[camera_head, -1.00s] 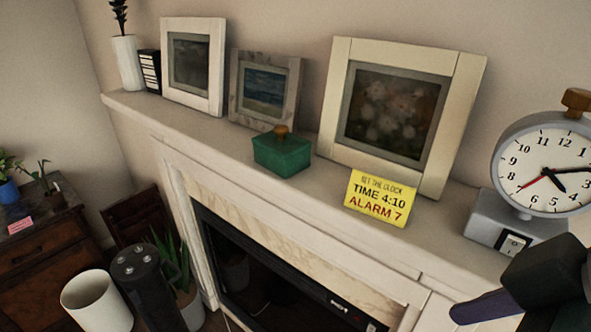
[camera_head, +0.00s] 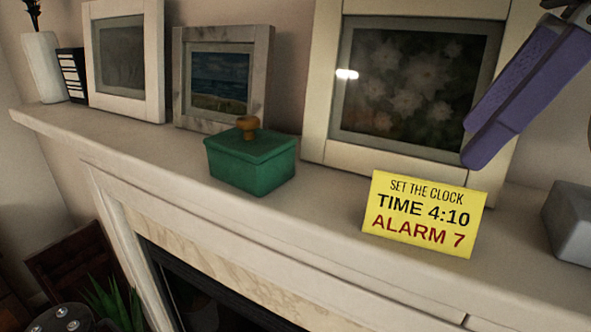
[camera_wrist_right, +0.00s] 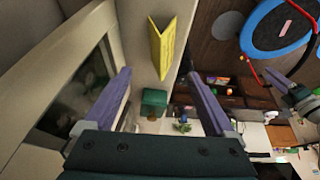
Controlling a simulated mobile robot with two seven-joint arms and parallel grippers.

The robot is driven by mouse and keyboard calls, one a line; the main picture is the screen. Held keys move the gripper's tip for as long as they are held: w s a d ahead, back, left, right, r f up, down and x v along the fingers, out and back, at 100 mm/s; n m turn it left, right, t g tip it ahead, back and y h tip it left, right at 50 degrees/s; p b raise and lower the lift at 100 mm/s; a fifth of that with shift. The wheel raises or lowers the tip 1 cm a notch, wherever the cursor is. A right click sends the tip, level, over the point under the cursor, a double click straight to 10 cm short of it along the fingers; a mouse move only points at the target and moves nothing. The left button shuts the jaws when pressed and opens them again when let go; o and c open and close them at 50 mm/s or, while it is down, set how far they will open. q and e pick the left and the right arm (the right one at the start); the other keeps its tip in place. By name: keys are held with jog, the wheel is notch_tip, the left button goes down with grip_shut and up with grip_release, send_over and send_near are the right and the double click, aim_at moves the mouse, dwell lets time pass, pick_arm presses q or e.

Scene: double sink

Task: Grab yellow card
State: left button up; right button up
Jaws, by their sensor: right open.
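The yellow card (camera_head: 424,214) stands folded like a tent near the front edge of the white mantel (camera_head: 330,212). Its printed face reads "SET THE CLOCK TIME 4:10 ALARM 7". My right gripper (camera_wrist_right: 158,75) is open and empty, with a purple finger on each side in the right wrist view. In that view the card (camera_wrist_right: 163,45) appears edge-on, beyond the fingertips and between their lines.
A green box (camera_head: 250,162) with a wooden knob sits left of the card. A large flower picture frame (camera_head: 318,110) leans behind the card, close to my right finger. The grey clock base (camera_head: 571,222) stands to the right. Bare mantel lies between box and card.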

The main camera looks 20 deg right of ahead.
aim_at(439, 183)
jog(key=p+x, duration=0.1)
jog(key=x, duration=0.3)
jog(key=shift+s+a+f, duration=0.1)
jog(key=shift+f, duration=0.05)
jog(key=p+x, duration=0.2)
jog(key=x, duration=0.2)
jog(key=shift+f, duration=0.25)
jog(key=shift+a+f, duration=0.1)
jog(key=shift+f, duration=0.4)
jog(key=c, duration=1.4)
grip_shut()
jog(key=shift+r+p, duration=0.15)
jog(key=shift+p, duration=0.2)
